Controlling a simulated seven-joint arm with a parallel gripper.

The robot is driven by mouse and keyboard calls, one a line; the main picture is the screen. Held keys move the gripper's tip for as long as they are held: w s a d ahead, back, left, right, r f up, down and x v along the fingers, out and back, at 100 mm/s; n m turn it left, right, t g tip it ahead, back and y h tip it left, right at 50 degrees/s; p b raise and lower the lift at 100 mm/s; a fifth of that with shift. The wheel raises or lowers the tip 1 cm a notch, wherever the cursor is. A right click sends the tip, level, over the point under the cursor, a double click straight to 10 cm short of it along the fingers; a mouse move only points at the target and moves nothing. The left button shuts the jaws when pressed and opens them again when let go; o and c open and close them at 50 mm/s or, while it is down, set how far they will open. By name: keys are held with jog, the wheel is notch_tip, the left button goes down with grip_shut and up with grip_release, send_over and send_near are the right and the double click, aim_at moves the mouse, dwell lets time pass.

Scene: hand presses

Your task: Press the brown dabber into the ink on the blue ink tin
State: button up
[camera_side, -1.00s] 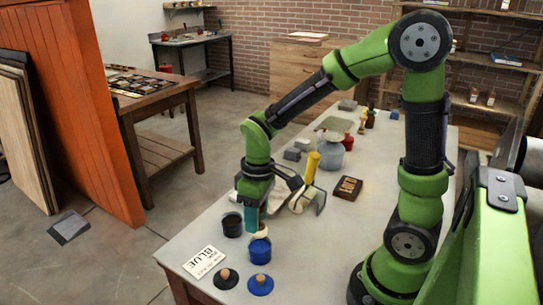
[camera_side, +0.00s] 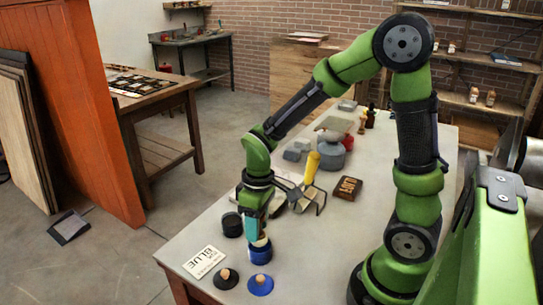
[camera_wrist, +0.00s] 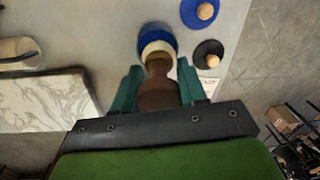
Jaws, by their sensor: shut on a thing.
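The brown dabber (camera_wrist: 158,92) stands upright between my gripper's teal fingers, its cream pad (camera_wrist: 158,48) pointing down. My gripper (camera_wrist: 157,88) is shut on its handle. In the side view my gripper (camera_side: 252,232) is low over the open blue ink tin (camera_side: 261,255). The blue ink tin also shows in the wrist view (camera_wrist: 157,29), its rim around the pad. The pad is at the tin's mouth; whether it touches the ink is hidden.
A black tin (camera_side: 232,225) stands close left of the blue tin. A black lid (camera_side: 225,279) and a blue lid (camera_side: 260,285), both with wooden knobs, lie in front. A card reading BLUE (camera_side: 204,262) lies left. A yellow-handled tool (camera_side: 312,167) and a dark block (camera_side: 347,188) stand behind.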

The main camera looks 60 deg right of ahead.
jog(key=shift+f, duration=0.8)
dwell(1.4)
jog(key=shift+r, duration=0.1)
jog(key=shift+r, duration=3.5)
